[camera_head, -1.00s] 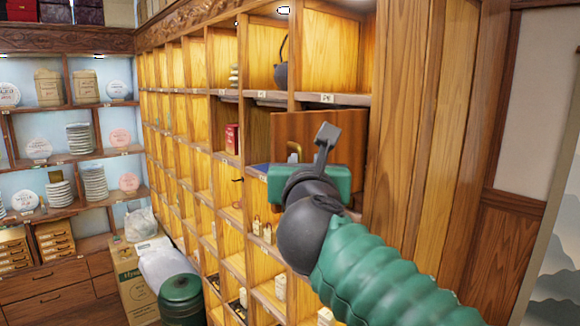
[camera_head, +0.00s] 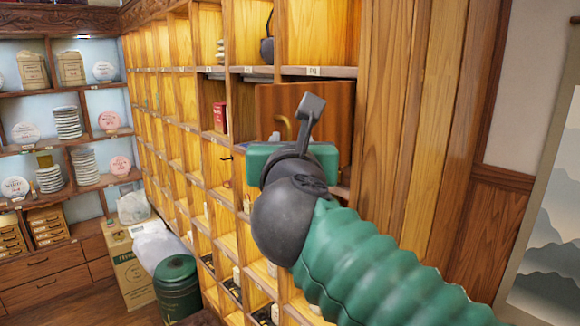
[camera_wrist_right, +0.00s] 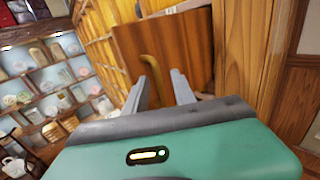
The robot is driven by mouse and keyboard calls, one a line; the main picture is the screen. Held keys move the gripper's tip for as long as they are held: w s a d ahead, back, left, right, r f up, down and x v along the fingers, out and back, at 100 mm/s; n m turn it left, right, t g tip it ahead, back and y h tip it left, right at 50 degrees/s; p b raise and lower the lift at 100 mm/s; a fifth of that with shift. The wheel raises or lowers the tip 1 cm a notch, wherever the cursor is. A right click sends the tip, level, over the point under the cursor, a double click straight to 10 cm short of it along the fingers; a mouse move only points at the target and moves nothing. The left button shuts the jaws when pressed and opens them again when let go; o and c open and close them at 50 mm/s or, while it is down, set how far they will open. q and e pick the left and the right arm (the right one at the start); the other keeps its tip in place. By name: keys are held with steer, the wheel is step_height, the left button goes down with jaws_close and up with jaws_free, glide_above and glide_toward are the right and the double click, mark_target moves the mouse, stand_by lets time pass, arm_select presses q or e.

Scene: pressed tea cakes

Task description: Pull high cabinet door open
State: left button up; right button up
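The high cabinet door (camera_head: 330,105) is a brown wooden panel in the upper right of the cabinet. Its left edge stands out past the divider, so it looks ajar. Its curved brass handle (camera_head: 286,126) is near its left side. My right gripper (camera_head: 311,106) is in front of the door, close to the handle. In the right wrist view, the handle (camera_wrist_right: 153,68) rises between the two spread fingers of the right gripper (camera_wrist_right: 160,82). The fingers look apart and I see no clear contact. My left gripper is not in view.
The cabinet's open compartments hold a dark teapot (camera_head: 267,48) and a red tin (camera_head: 220,117). A wooden side panel (camera_head: 415,140) stands right of the door. A green canister (camera_head: 178,290) and a cardboard box (camera_head: 130,272) stand on the floor at lower left.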

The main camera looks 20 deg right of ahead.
steer(key=b+v, duration=0.8)
steer(key=v, duration=0.5)
steer(key=shift+s+a, duration=0.2)
steer(key=shift+a, duration=0.05)
